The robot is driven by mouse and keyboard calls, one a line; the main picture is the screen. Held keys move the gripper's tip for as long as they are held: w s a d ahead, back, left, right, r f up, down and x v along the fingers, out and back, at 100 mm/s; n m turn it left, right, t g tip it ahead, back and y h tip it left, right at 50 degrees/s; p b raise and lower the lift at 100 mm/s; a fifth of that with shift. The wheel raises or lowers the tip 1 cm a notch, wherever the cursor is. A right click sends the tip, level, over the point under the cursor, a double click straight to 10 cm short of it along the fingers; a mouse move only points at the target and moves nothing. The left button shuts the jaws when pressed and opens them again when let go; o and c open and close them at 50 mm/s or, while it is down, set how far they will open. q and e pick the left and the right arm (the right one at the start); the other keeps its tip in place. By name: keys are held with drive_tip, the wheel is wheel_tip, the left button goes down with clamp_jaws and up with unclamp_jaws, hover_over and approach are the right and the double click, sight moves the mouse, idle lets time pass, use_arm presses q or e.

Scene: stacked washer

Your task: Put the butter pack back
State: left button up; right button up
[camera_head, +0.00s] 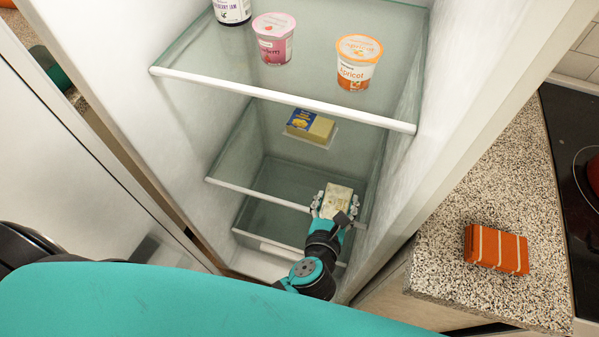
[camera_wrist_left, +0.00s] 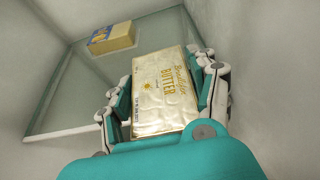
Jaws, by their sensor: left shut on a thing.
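The butter pack (camera_head: 338,199) is a pale gold foil block with "BUTTER" printed on it. It also shows large in the left wrist view (camera_wrist_left: 160,95). My left gripper (camera_head: 335,205) is shut on it, with fingers on both of its sides. The gripper is inside the open fridge, at the lower right, near the front edge of the lower glass shelf (camera_head: 260,197). I cannot tell whether the pack touches the shelf. My right gripper is not in view.
A yellow and blue block pack (camera_head: 310,126) sits further back on the lower shelf. The upper shelf (camera_head: 280,98) holds a pink cup (camera_head: 274,38), an apricot cup (camera_head: 358,61) and a jam jar (camera_head: 232,10). An orange pack (camera_head: 496,249) lies on the counter (camera_head: 470,200). The fridge's right wall is close to the gripper.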

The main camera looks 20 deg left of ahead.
use_arm(q)
drive_tip(key=shift+w+a+f, duration=0.25)
drive_tip(key=w+a, duration=0.1)
drive_tip(key=a, duration=0.1)
drive_tip(key=w+a, duration=0.2)
drive_tip(key=w+a+p, duration=0.1)
drive_tip(key=a, duration=0.1)
drive_tip(key=shift+w+a+f, duration=0.2)
drive_tip(key=shift+w+a, duration=0.15)
drive_tip(key=shift+w, duration=0.05)
hover_over(295, 178)
drive_tip(key=shift+s+d+f, duration=0.1)
drive_tip(key=shift+f, duration=0.4)
drive_tip(key=shift+f+b, duration=0.35)
drive_tip(key=shift+f, duration=1.35)
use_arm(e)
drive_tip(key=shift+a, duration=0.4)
use_arm(q)
drive_tip(key=shift+f, duration=0.2)
drive_tip(key=o, duration=1.4)
drive_tip(key=shift+r, duration=0.15)
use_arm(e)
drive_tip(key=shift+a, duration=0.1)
